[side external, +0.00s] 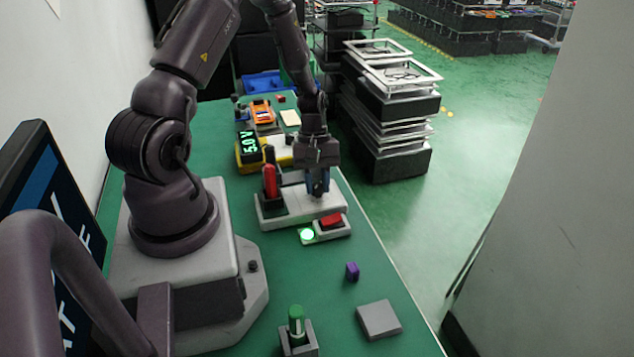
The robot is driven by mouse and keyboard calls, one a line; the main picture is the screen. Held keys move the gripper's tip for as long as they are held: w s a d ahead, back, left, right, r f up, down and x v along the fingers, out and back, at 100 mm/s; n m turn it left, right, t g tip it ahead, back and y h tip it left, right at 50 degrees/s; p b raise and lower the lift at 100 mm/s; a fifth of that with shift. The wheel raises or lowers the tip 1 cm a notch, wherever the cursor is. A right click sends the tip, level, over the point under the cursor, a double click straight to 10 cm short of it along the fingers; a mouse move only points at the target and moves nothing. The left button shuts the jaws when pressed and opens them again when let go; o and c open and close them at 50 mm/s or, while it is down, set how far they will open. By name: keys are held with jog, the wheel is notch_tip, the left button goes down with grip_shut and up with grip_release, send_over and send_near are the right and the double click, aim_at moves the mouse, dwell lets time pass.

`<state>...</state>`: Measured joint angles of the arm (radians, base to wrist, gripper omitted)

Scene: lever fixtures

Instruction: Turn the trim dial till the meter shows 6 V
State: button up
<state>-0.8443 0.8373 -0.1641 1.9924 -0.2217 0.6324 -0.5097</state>
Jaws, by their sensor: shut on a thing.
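The meter (251,144) at the back left of the green bench shows 5.0 V in green digits on a dark screen. A light grey fixture (285,212) stands in the middle of the bench, with a red lever (270,181) upright at its left end. My gripper (318,192) points down over the right part of this fixture. It is shut on the trim dial, which the fingers mostly hide. Blue shows at the fingertips; I cannot tell whether it belongs to the dial or the fingers.
The bench's right edge (385,260) is close by.

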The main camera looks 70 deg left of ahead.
jog(key=m+g, duration=0.1)
jog(key=m, duration=0.3)
jog(key=shift+w+y, duration=0.1)
jog(key=shift+y, duration=0.3)
jog(key=shift+m+g+y, duration=0.4)
jog(key=shift+m+g, duration=0.4)
jog(key=shift+m, duration=1.2)
jog(key=shift+r, duration=0.1)
jog(key=o, duration=0.9)
jog(key=v, duration=1.3)
jog(key=shift+w+d, duration=0.1)
jog(key=shift+w, duration=0.05)
